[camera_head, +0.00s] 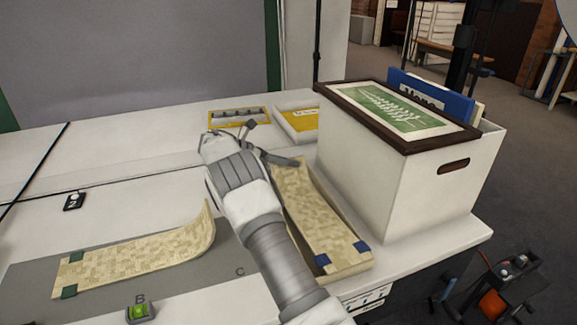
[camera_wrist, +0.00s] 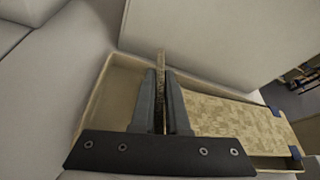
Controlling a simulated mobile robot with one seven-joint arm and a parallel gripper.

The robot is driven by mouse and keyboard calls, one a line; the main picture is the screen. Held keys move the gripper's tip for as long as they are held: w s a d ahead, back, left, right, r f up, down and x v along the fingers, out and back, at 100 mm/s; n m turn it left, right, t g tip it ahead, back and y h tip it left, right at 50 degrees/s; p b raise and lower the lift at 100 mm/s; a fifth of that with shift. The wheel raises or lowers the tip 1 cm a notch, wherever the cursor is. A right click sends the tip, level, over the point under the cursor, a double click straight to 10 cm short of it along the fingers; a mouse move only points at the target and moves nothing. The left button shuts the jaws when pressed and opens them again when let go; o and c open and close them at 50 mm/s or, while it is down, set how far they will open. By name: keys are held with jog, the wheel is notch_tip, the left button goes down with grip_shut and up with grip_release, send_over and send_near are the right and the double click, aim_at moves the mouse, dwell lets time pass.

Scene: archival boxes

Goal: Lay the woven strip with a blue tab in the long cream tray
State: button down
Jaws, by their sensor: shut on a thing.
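The woven strip with blue tabs (camera_head: 310,215) lies lengthwise along the long cream tray (camera_head: 350,270), its blue-tabbed end at the tray's near end. Its far end rises to my gripper (camera_head: 287,161), partly hidden by my arm. In the wrist view, my gripper (camera_wrist: 162,100) is shut on the strip's thin raised edge over the tray (camera_wrist: 103,85). The strip's flat part (camera_wrist: 235,120) stretches right to the blue tabs. I cannot tell whether that end rests on the tray floor.
A second woven strip with green tabs (camera_head: 135,257) lies on a grey mat (camera_head: 30,285), its right end curled up. A large white box (camera_head: 410,195) with a framed green picture (camera_head: 395,105) on top stands close right of the tray. Yellow-lined trays (camera_head: 298,122) sit behind.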

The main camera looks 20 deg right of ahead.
jog(key=c, duration=0.9)
grip_release()
jog(key=shift+c, duration=0.2)
